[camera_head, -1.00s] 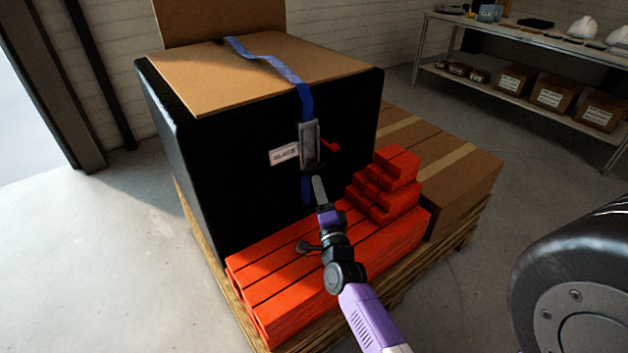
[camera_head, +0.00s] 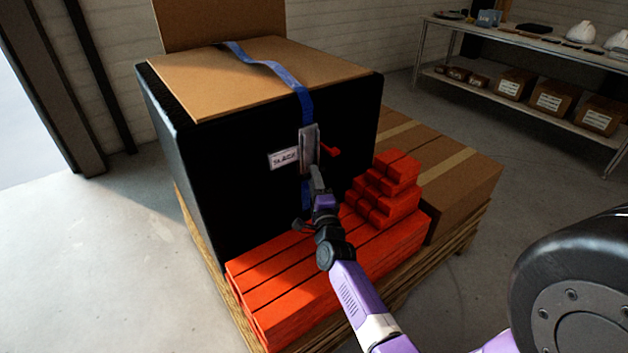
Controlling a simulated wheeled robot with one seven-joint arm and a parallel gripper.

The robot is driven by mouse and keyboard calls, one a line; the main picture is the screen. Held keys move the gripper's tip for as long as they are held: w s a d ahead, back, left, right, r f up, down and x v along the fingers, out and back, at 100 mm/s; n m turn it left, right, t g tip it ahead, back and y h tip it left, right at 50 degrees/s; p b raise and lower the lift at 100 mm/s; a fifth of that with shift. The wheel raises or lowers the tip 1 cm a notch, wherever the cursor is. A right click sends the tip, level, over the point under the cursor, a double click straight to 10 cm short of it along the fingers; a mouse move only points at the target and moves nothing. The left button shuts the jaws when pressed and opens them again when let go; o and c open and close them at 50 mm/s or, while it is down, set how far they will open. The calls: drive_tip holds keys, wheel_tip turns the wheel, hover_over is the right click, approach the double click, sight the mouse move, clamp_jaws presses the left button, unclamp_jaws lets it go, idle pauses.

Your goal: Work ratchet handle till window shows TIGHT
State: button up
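The ratchet handle (camera_head: 309,146), a grey metal lever, hangs on the blue strap (camera_head: 275,70) at the front of the black wrapped box (camera_head: 235,150). A small red lever (camera_head: 331,151) sticks out to its right. The white window label (camera_head: 284,158) to the left seems to read SLACK, though the letters are small and blurred. My gripper (camera_head: 316,178) is at the lower end of the handle, in front of the strap. It appears close to or touching the handle; contact is not clear. Its fingers are seen edge-on, so their opening is hidden.
Red bricks (camera_head: 385,190) are stacked in front of the box, just right of and below my gripper. Brown cartons (camera_head: 460,175) stand to the right on the wooden pallet (camera_head: 463,236). A shelf (camera_head: 535,95) stands at the back right. Bare floor lies left.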

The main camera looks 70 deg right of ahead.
clamp_jaws()
idle(1.4)
